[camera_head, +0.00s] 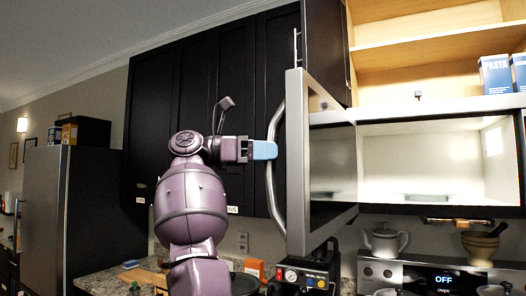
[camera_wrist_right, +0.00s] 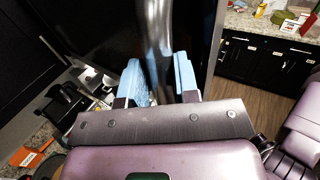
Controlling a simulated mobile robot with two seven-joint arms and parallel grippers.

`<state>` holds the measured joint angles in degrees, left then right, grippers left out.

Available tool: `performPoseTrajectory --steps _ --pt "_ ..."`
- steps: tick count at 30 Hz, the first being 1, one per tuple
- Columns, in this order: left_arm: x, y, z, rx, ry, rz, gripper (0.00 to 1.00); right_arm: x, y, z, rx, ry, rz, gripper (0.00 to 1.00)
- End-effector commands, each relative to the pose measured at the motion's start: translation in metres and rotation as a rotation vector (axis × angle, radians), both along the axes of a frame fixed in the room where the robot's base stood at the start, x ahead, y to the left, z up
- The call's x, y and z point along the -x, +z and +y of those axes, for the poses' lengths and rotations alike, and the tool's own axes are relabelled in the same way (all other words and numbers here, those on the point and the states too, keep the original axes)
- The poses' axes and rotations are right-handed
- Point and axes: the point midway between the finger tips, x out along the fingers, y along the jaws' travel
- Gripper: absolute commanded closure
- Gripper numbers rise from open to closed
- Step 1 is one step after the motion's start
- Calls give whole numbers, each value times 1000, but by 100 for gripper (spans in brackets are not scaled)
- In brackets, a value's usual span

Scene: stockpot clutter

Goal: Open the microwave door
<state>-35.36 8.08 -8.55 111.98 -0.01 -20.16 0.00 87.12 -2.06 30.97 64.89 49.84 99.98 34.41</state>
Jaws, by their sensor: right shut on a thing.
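The microwave (camera_head: 420,165) is at the right in the head view, with its bright, pale interior showing. Its door (camera_head: 330,170) stands wide open, swung outward to the left of the cavity. The curved metal door handle (camera_head: 270,195) is on the door's outer edge. My right gripper (camera_head: 266,150) is at the handle's middle, its blue fingers shut on it. In the right wrist view the handle (camera_wrist_right: 158,35) passes between the two blue fingers of the gripper (camera_wrist_right: 160,80). My left gripper is in neither view.
Dark cabinets (camera_head: 185,95) stand behind the arm, and a fridge (camera_head: 42,215) is at the left. Below the door is a black coffee machine (camera_head: 308,275). A white teapot (camera_head: 384,240) and a mortar (camera_head: 481,247) stand under the microwave.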

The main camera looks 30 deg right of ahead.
Motion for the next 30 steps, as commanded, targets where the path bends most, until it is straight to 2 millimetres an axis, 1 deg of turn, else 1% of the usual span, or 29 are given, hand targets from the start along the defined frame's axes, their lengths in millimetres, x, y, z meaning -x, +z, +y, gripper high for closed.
performPoseTrajectory --steps 1,14,15,17,18,19,30 --pt "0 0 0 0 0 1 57 -2 -4 -5 -11 2 10 100" --pt "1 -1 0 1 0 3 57 -2 -5 -5 -12 1 11 100" --pt "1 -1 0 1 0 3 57 -2 -5 -5 -12 0 11 68" --pt "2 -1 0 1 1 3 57 -2 -5 -4 -11 0 10 59" --pt "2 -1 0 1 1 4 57 -2 -4 -4 -11 0 10 53" --pt "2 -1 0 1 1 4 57 -2 -4 -4 -10 0 9 49" --pt "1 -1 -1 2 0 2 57 -1 -2 0 -5 0 3 49"
